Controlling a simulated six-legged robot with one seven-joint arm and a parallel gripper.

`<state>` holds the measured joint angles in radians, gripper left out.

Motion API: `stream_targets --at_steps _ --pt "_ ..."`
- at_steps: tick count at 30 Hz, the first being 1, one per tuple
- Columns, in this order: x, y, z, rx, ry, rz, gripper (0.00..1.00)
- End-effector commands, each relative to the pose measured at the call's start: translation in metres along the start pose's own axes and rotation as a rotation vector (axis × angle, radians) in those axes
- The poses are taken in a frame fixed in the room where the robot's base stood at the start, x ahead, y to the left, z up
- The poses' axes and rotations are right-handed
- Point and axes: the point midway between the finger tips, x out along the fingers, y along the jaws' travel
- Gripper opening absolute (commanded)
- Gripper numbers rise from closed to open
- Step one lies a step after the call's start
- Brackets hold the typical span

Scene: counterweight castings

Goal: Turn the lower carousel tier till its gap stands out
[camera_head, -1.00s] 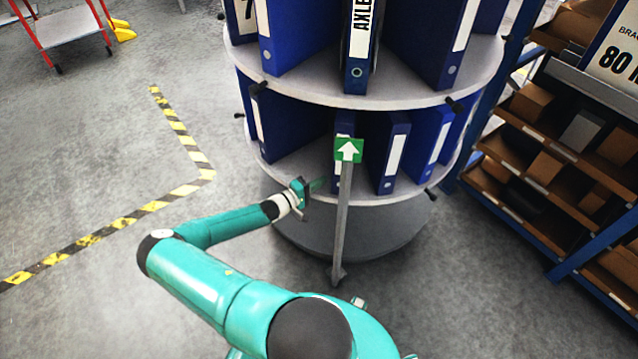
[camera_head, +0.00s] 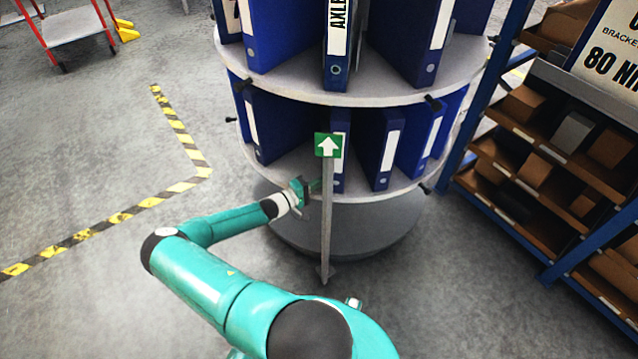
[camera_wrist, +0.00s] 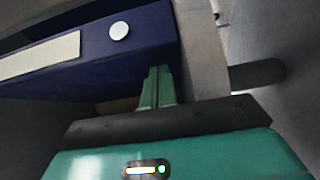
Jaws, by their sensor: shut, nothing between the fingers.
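The lower carousel tier (camera_head: 372,195) is a round pale disc bearing upright blue binders (camera_head: 378,150). A binder-free gap (camera_head: 292,150) shows at its front left, just left of the green arrow sign (camera_head: 328,145) on its grey post (camera_head: 326,225). My gripper (camera_head: 314,186) is at the tier's front rim, left of and close to the post. Its fingers are shut and empty. In the wrist view the fingers (camera_wrist: 157,86) are beside a blue binder (camera_wrist: 95,55) with a white label; I cannot tell whether they touch it.
The upper tier (camera_head: 390,88) is loaded with larger blue binders and overhangs the lower one. Small black knobs (camera_head: 425,188) stick out from the rims. A shelf rack (camera_head: 540,150) with boxes stands close on the right. Floor left of the carousel is clear inside striped tape (camera_head: 150,202).

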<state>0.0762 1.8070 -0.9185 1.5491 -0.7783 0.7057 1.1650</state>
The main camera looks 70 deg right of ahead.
Motion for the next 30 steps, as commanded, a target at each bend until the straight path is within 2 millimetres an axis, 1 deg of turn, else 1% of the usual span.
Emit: stream_targets --at_steps 17,20,26,27,30 --pt "-0.002 0.0 -0.001 0.0 0.001 -0.001 0.0" --pt "-0.008 0.0 -0.005 0.001 0.001 -0.002 0.0" --pt "-0.031 0.0 -0.019 0.002 0.001 -0.002 0.0" --pt "-0.037 0.0 -0.019 0.001 0.001 -0.002 0.0" --pt "-0.054 0.0 -0.006 -0.002 0.001 -0.001 0.0"
